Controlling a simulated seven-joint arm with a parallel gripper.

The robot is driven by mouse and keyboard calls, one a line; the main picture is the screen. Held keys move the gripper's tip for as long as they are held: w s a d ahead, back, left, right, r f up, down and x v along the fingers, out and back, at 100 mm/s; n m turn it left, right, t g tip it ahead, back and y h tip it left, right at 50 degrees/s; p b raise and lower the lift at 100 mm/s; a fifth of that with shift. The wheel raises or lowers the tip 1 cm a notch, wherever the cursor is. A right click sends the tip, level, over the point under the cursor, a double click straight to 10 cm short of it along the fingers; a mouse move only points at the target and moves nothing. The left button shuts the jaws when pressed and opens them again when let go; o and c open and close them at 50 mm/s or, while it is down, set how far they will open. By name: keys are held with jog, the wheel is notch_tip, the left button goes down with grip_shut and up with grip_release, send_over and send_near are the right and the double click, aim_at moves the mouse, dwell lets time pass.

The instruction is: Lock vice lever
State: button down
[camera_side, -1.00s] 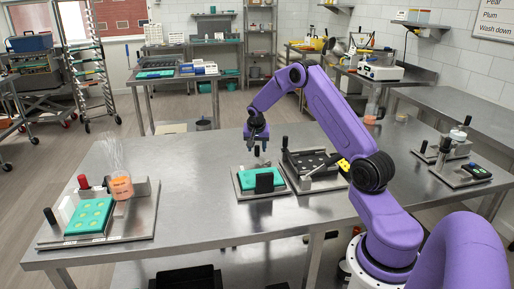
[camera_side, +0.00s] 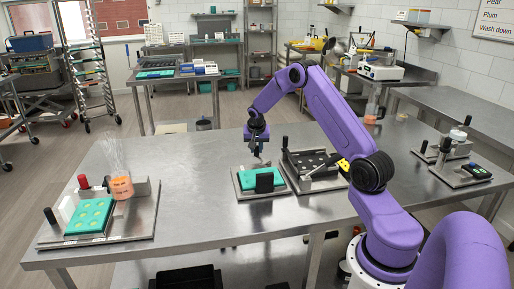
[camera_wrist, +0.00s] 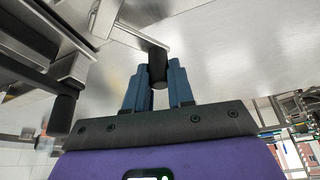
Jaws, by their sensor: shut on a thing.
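The vice lever is a metal rod with a black grip (camera_wrist: 157,62). In the wrist view the grip sits between the two blue fingers of my gripper (camera_wrist: 160,84), which is shut on it. In the side view my gripper (camera_side: 257,150) is at the back of the vice plate (camera_side: 241,193), above a green mould (camera_side: 248,180) on it. The grip is mostly hidden by the fingers in the side view.
A dark tray station (camera_side: 308,163) with upright black posts stands close on the right. At the left are another green mould (camera_side: 90,216) and an orange-filled container (camera_side: 121,188). The steel table (camera_side: 190,170) is clear between them.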

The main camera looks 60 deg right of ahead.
jog(key=a+n, duration=0.1)
jog(key=n+t, duration=0.1)
jog(key=n, duration=0.1)
jog(key=shift+a+n+y, duration=0.3)
jog(key=shift+a+y, duration=0.1)
jog(key=n, duration=0.1)
jog(key=a+n+y, duration=0.1)
jog(key=shift+s+a+n+t, duration=0.15)
jog(key=shift+a+n+t, duration=0.1)
jog(key=shift+n+t, duration=0.15)
jog(key=shift+s+a+n+y, duration=0.35)
jog(key=shift+a+n+y, duration=0.15)
jog(key=shift+n, duration=0.75)
jog(key=shift+s+a+n+y, duration=0.4)
jog(key=shift+a+n, duration=0.2)
jog(key=shift+n, duration=0.65)
jog(key=c, duration=1)
grip_release()
jog(key=shift+o, duration=0.2)
jog(key=v, duration=1.7)
jog(key=shift+s+r, duration=0.15)
jog(key=shift+s, duration=0.15)
